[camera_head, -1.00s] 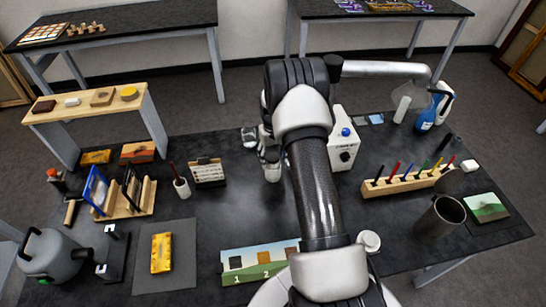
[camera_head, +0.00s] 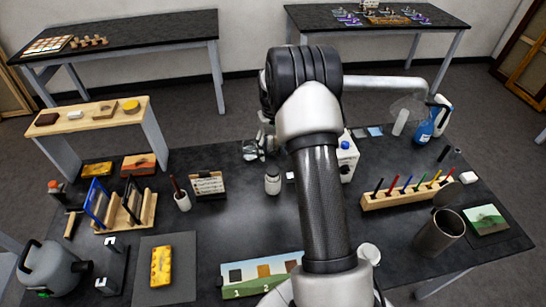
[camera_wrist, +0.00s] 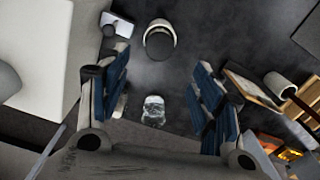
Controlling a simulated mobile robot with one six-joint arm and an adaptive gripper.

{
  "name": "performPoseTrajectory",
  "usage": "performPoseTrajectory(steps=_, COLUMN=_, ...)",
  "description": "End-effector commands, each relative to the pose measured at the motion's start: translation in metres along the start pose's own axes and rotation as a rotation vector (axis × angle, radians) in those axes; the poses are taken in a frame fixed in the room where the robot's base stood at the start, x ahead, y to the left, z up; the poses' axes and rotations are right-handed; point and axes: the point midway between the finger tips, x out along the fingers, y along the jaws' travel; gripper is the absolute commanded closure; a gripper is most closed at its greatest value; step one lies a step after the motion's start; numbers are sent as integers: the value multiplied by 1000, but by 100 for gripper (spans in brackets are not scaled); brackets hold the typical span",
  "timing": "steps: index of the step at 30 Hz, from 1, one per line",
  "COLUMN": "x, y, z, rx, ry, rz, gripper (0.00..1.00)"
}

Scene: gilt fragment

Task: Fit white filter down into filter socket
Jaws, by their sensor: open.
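My gripper (camera_wrist: 153,95) is open in the wrist view, fingers spread, with nothing between the fingertips that I can see held. A clear glass-like object (camera_wrist: 153,111) shows between and below the fingers. A round, pale-rimmed bottle (camera_wrist: 160,40) stands beyond the fingertips; it is the small white bottle (camera_head: 272,181) in the head view. A small white block (camera_head: 291,177) lies beside it. I cannot tell surely which piece is the white filter or where the filter socket is. A white box (camera_head: 347,160) is partly behind my arm.
A pen rack (camera_head: 405,192), metal cup (camera_head: 439,234) and blue spray bottle (camera_head: 430,125) stand right. A card stand (camera_head: 208,186) and pen cup (camera_head: 181,200) stand left of the bottle. Dark tabletop between bottle and front board (camera_head: 262,276) is clear.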

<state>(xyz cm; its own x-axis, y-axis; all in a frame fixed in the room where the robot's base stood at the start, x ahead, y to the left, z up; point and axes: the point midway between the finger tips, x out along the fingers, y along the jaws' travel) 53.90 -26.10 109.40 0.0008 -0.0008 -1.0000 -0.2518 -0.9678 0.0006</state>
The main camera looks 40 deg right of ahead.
Motion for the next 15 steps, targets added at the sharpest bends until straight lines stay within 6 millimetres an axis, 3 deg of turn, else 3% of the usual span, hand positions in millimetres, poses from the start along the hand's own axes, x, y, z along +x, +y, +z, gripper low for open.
performPoseTrajectory(steps=5, x=-25, y=-8, z=2, rx=-8, ry=12, rz=2, gripper=41)
performPoseTrajectory(steps=10, x=-95, y=-46, z=24, rx=-42, ry=67, rz=11, gripper=41)
performPoseTrajectory(steps=15, x=-174, y=-95, z=78, rx=-88, ry=140, rz=15, gripper=41)
